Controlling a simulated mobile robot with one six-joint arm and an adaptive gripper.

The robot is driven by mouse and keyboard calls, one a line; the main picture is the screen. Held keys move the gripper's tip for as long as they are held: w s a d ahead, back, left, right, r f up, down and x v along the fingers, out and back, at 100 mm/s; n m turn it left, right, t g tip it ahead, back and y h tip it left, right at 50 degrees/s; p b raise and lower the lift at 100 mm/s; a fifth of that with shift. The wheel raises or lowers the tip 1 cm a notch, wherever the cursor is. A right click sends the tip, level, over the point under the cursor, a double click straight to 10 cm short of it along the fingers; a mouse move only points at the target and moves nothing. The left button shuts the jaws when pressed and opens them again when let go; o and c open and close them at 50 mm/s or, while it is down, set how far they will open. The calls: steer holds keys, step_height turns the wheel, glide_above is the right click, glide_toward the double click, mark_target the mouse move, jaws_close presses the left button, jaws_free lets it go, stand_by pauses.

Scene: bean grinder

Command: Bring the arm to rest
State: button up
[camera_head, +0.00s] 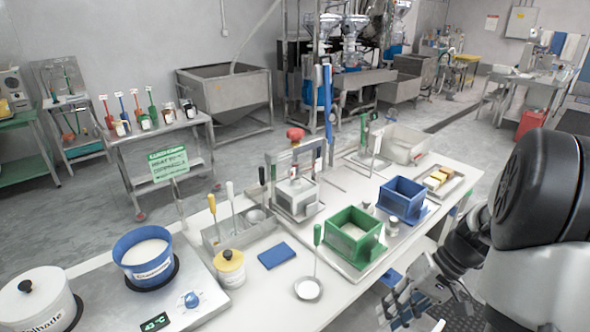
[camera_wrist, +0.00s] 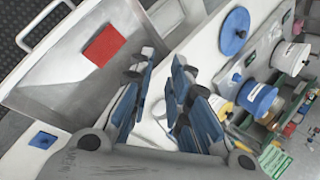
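My gripper (camera_head: 404,302) hangs low at the lower right of the head view, beside the near edge of the white table (camera_head: 345,288). The dark and white links of my arm fill the right side and hide part of it. In the wrist view my gripper (camera_wrist: 160,88) shows two fingers with blue pads, spread apart with a gap between them. I see nothing held in the gap. The arm is folded close to my body, off to the right of the tabletop things.
The table holds a blue pot (camera_head: 145,253), a lidded yellow jar (camera_head: 229,268), a ladle (camera_head: 309,288), a green box (camera_head: 353,236), a blue box (camera_head: 402,198) and a press with a red knob (camera_head: 295,134). Open floor (camera_head: 400,145) lies beyond the table.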

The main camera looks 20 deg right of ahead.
steer(key=s+a+r+n+h, duration=0.1)
steer(key=a+r+n+h, duration=0.25)
steer(key=a+r, duration=0.75)
steer(key=s+a+r+n+t+h, duration=0.1)
steer(key=s+a+r+t+h, duration=0.1)
steer(key=s+a, duration=0.5)
steer(key=shift+s+a+r+t+h, duration=0.2)
steer(key=shift+a+t+h, duration=0.25)
steer(key=shift+t, duration=0.45)
